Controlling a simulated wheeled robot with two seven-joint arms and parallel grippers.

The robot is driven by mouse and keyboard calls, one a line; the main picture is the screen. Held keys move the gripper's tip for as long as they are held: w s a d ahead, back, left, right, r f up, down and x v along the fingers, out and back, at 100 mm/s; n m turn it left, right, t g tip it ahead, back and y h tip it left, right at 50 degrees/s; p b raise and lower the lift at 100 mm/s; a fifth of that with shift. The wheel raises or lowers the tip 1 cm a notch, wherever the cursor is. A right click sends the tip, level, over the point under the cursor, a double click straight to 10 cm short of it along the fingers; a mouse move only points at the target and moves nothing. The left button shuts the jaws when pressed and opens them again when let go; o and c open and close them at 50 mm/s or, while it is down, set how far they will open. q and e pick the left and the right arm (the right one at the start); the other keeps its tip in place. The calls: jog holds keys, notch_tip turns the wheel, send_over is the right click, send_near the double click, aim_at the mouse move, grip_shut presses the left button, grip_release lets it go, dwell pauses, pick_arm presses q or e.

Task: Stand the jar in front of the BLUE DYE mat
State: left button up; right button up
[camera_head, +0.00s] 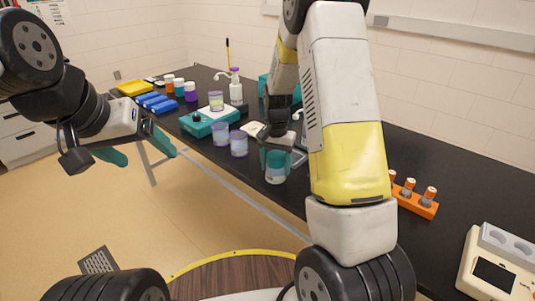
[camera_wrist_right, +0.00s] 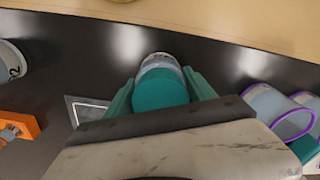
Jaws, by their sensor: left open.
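The jar (camera_head: 276,174) has a teal lid and a pale body with a teal band, near the front edge of the black table. In the right wrist view its teal lid (camera_wrist_right: 161,88) sits between the teal fingers of my right gripper (camera_wrist_right: 161,92), which look closed against its sides. My right gripper (camera_head: 277,154) also shows above the jar in the head view. I cannot tell whether the jar's base touches the table. A pale-bordered square (camera_wrist_right: 88,107) lies beside it; no lettering is readable, so I cannot identify the BLUE DYE mat. My left gripper (camera_head: 138,150) is open and empty, off the table's front.
Purple-rimmed cups (camera_head: 239,145) stand left of the jar, near a teal device (camera_head: 211,121). A pump bottle (camera_head: 236,87) stands behind. An orange rack (camera_head: 416,201) and a beige instrument (camera_head: 494,272) are at the right. My right arm hides part of the table.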

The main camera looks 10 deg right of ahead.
jog(key=shift+o, duration=1.1)
jog(key=shift+r, duration=0.15)
notch_tip(320, 180, up, 12)
jog(key=shift+f, duration=0.1)
jog(key=s+r+n+t, duration=0.2)
jog(key=s+r, duration=0.2)
jog(key=s, duration=0.4)
jog(key=s+a+r+n+t+y, duration=0.1)
jog(key=s+r+n+t, duration=0.1)
jog(key=s+r, duration=0.3)
jog(key=s+r+n+t+y, duration=0.1)
jog(key=s+r, duration=0.3)
jog(key=s, duration=0.7)
jog(key=shift+a+r+n+t, duration=0.2)
jog(key=shift+a+n+t, duration=0.2)
jog(key=shift+n+t, duration=0.3)
